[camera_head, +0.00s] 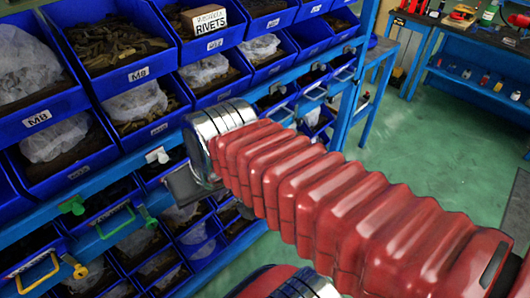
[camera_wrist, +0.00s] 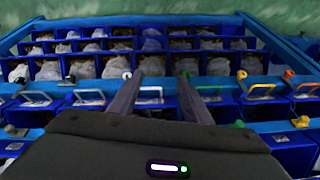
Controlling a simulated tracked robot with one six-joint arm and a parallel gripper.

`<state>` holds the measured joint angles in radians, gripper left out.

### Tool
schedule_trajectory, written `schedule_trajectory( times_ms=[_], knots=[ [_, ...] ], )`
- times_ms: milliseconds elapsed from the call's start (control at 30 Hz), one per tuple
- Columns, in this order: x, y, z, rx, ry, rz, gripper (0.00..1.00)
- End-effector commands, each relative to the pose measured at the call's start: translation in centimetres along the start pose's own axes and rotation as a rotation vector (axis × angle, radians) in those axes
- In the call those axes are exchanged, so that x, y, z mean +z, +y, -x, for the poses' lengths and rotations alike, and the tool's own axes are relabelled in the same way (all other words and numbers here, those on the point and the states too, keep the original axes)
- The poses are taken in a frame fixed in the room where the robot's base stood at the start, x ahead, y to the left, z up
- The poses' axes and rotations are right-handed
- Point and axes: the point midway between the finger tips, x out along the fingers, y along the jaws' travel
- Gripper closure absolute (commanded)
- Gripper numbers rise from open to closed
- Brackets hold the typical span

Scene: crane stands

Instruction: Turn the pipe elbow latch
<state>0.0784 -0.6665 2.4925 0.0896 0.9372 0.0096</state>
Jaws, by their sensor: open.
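My gripper (camera_wrist: 159,82) is open, with its two dark fingers apart and pointing at the rack front. No object is held between them. Several small coloured elbow-shaped latches sit along the blue rail: a white one (camera_wrist: 127,76) by the left fingertip, a green one (camera_wrist: 185,75) by the right, a yellow one (camera_wrist: 241,75) and an orange one (camera_wrist: 289,74) further right. I cannot tell which is meant, or whether the fingers touch any. There my gripper is mostly hidden behind my wrist.
Blue bins (camera_head: 120,50) of parts and plastic bags fill the rack. Pale wire handles (camera_wrist: 148,95) and a yellow one (camera_head: 37,272) stick out along its front. A blue post (camera_head: 350,100) ends the rack. Green floor (camera_head: 430,150) is open to the right, before a workbench (camera_head: 480,85).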

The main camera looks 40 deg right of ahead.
Motion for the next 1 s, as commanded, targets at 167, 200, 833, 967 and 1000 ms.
schedule_trajectory(
  times_ms=[167,200,833,967,1000],
  knots=[
    [1.2,0.7,-2.7,-0.056,-0.149,-0.202,0.56],
    [1.4,0.8,-3.2,-0.071,-0.181,-0.251,0.56],
    [1.6,2.5,-9.3,-0.413,-0.569,-1.062,0.56],
    [0.7,3.5,-10.3,-0.507,-0.618,-1.235,0.56],
    [0.4,3.9,-10.5,-0.538,-0.631,-1.289,0.56]
  ],
)
